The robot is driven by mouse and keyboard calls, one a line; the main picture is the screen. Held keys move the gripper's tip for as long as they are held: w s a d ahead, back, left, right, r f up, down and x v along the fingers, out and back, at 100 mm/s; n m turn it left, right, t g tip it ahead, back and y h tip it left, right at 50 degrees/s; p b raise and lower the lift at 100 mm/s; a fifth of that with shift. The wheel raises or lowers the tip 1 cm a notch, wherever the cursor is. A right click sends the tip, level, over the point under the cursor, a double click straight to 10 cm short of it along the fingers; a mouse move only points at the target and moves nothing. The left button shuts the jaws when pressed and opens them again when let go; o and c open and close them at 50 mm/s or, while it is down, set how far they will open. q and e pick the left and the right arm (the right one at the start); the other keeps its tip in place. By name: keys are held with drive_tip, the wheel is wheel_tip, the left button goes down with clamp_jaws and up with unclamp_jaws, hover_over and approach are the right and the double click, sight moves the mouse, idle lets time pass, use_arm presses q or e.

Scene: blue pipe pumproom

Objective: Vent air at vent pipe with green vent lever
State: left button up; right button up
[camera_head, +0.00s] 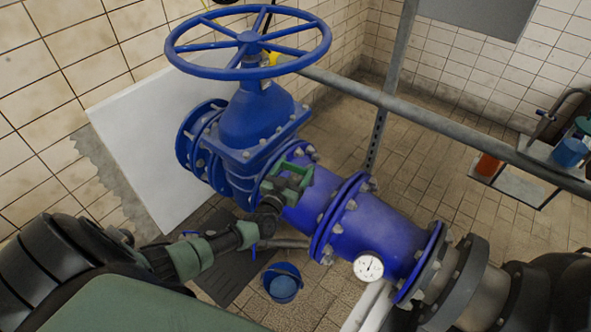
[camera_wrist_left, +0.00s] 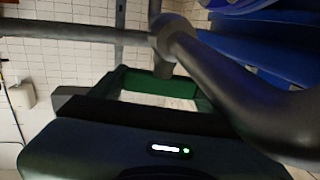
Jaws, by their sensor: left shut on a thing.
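My left gripper (camera_head: 285,188) reaches in from the left to the top of the blue pipe (camera_head: 365,222), just beside the large valve's flange. It is shut on the green vent lever, which its fingers largely hide; I cannot tell lever from fingers clearly. In the left wrist view, a dark grey bent pipe (camera_wrist_left: 235,80), seemingly the vent pipe, crosses close in front of the gripper (camera_wrist_left: 160,88). Its end turns down near the green part between the fingers. My right gripper is not in view.
A blue handwheel (camera_head: 250,42) stands above the valve body. A grey rail (camera_head: 400,108) runs across behind the pipe. A white gauge (camera_head: 368,266) sits on the pipe's side. A blue bucket (camera_head: 282,283) stands on the floor below. Tiled wall is at left.

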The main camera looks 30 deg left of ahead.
use_arm(q)
drive_tip(key=shift+m+h+b, duration=0.7)
drive_tip(key=shift+h+b, duration=0.05)
drive_tip(key=shift+h, duration=0.25)
drive_tip(key=o, duration=1.4)
drive_tip(key=shift+c, duration=0.2)
drive_tip(key=shift+s+r+p, duration=0.15)
drive_tip(key=shift+s+p, duration=0.45)
drive_tip(key=shift+s, duration=3.35)
